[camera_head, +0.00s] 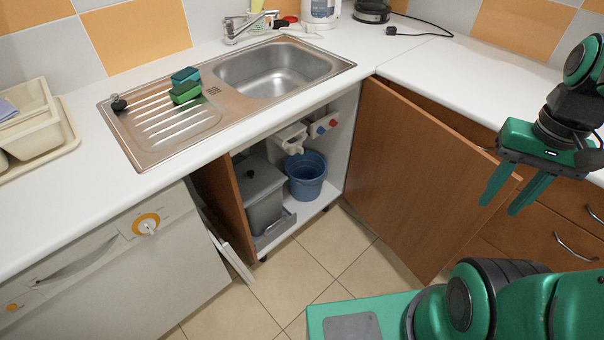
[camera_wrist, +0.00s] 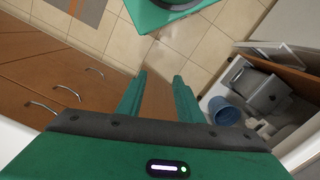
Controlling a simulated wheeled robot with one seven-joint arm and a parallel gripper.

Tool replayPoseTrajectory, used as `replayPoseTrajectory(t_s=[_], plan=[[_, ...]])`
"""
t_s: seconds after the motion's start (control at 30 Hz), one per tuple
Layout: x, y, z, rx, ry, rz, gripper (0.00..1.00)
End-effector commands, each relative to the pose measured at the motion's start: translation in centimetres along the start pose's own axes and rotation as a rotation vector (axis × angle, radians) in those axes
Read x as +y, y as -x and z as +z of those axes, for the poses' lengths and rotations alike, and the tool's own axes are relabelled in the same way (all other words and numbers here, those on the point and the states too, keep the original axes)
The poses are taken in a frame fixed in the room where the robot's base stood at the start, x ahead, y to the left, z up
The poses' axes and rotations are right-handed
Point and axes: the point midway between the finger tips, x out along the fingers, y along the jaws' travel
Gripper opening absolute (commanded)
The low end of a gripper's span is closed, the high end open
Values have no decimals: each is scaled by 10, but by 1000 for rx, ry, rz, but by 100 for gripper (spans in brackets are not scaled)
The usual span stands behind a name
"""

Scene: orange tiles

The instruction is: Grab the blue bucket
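The blue bucket (camera_head: 306,176) stands upright on the white floor of the open cabinet under the sink, right of a grey bin. It also shows in the wrist view (camera_wrist: 224,112), to the right of my fingers. My gripper (camera_head: 505,200) is open and empty, fingers pointing down, far to the right of the bucket. In the head view, the open wooden door lies between my gripper and the bucket. In the wrist view my gripper's fingers (camera_wrist: 160,90) are apart with nothing between them.
The wooden cabinet door (camera_head: 425,175) is swung open on the right. A grey bin (camera_head: 262,195) stands left of the bucket. White pipework (camera_head: 292,138) hangs above it. The countertop (camera_head: 340,95) overhangs the cabinet. The tiled floor (camera_head: 310,270) in front is clear.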

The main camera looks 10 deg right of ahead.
Motion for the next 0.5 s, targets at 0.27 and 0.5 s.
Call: replayPoseTrajectory(t_s=[0.27,0.5], plan=[[0,0,0,0,-1,0,33],[-10,6,-8,61,67,0,33]])
